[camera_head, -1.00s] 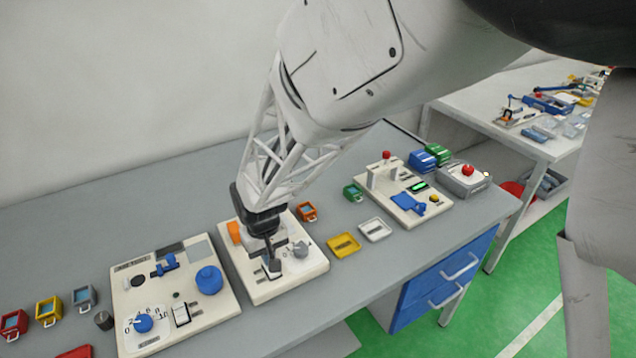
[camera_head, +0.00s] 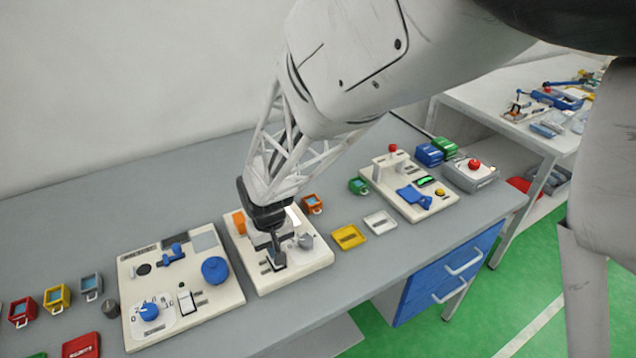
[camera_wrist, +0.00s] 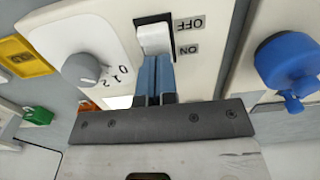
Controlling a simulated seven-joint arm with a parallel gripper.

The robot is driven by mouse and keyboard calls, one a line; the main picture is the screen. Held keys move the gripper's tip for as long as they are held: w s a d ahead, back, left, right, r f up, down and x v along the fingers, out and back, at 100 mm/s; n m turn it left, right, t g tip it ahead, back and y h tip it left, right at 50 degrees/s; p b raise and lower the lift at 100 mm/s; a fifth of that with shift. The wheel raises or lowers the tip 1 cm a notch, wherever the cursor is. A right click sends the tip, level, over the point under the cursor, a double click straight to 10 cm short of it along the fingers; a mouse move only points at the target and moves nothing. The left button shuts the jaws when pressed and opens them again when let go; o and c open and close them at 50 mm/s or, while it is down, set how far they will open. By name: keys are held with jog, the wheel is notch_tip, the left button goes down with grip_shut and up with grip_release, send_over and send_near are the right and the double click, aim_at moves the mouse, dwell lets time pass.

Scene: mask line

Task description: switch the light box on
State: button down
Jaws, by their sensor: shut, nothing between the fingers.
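The cream light box (camera_head: 262,283) stands on the grey bench below my arm. In the wrist view its white rocker switch (camera_wrist: 153,38) sits in a black frame with OFF and ON labels. My gripper (camera_wrist: 155,62) is shut and empty. Its blue fingertips are at the ON end of the rocker and hide part of it; I cannot tell whether they touch. In the head view my gripper (camera_head: 278,262) points down over the box. A bright white patch (camera_head: 293,215) shows on the box behind my gripper. A grey knob (camera_wrist: 80,70) with numbers sits beside the switch.
A second panel (camera_head: 180,290) with blue controls is close on the left. A yellow tray (camera_head: 348,237), a white tray (camera_head: 380,222) and another panel (camera_head: 420,205) are on the right. An orange holder (camera_head: 312,204) stands behind the box.

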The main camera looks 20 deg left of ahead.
jog(key=shift+r, duration=3.45)
jog(key=shift+w+d+r, duration=0.1)
jog(key=shift+d, duration=0.1)
jog(key=d+r+m, duration=0.1)
jog(key=d+r, duration=0.3)
jog(key=d, duration=0.4)
jog(key=d+r+m+t, duration=0.1)
jog(key=d+r+m, duration=0.15)
jog(key=d, duration=0.55)
jog(key=d+r+m, duration=0.1)
jog(key=d+r, duration=0.4)
jog(key=d, duration=0.3)
jog(key=s+d+r+m, duration=0.2)
jog(key=s+d, duration=0.5)
jog(key=d, duration=0.2)
jog(key=s+d+r+m+t, duration=0.1)
jog(key=s+d+m, duration=0.1)
jog(key=s+d, duration=0.5)
jog(key=d, duration=0.3)
jog(key=shift+d+r+m+t, duration=0.15)
jog(key=shift+r+m+t, duration=0.15)
jog(key=shift+r+m, duration=0.1)
